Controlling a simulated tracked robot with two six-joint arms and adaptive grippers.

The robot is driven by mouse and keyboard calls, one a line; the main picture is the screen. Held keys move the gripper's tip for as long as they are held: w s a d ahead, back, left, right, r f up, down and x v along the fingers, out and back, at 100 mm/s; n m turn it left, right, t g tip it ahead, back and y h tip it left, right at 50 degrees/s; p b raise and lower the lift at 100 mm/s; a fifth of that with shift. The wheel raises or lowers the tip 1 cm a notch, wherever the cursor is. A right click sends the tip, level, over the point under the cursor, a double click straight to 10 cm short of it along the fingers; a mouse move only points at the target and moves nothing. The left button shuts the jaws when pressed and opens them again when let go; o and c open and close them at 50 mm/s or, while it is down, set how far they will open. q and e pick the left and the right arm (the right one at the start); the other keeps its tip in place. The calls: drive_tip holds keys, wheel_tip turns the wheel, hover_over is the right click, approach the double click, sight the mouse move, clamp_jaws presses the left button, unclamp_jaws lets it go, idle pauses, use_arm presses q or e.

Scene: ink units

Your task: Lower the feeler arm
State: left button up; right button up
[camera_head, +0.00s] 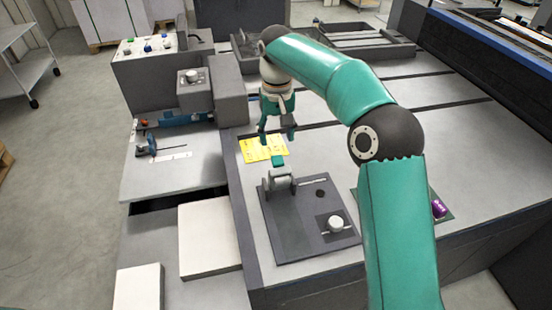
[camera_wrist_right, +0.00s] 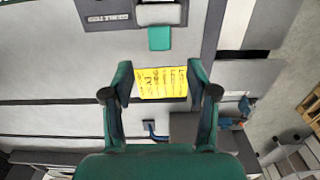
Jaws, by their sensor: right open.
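A small arm with a teal tab (camera_head: 278,161), which seems to be the feeler arm, sticks out from a pale grey bracket (camera_head: 279,181) on a dark grey plate (camera_head: 290,225). The tab also shows in the right wrist view (camera_wrist_right: 159,39), beyond my fingertips. I cannot tell its exact tilt. My right gripper (camera_head: 277,131) is open and empty, pointing down above the bench just behind the tab. In the right wrist view its fingers (camera_wrist_right: 160,75) are spread wide, with the tab ahead of the gap and not touched. My left gripper is not in view.
A yellow printed card (camera_head: 262,149) lies on the bench below my right gripper. The plate also bears a white knob (camera_head: 336,223). A purple cylinder (camera_head: 438,208) lies to the right, beyond my arm. A control box (camera_head: 150,60) and a blue clamp-like part (camera_head: 147,148) stand left.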

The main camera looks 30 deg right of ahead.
sight(276, 158)
wheel_tip(276, 158, down, 7)
drive_tip(key=shift+f, duration=0.1)
idle(0.3)
clamp_jaws()
drive_tip(key=shift+a, duration=0.1)
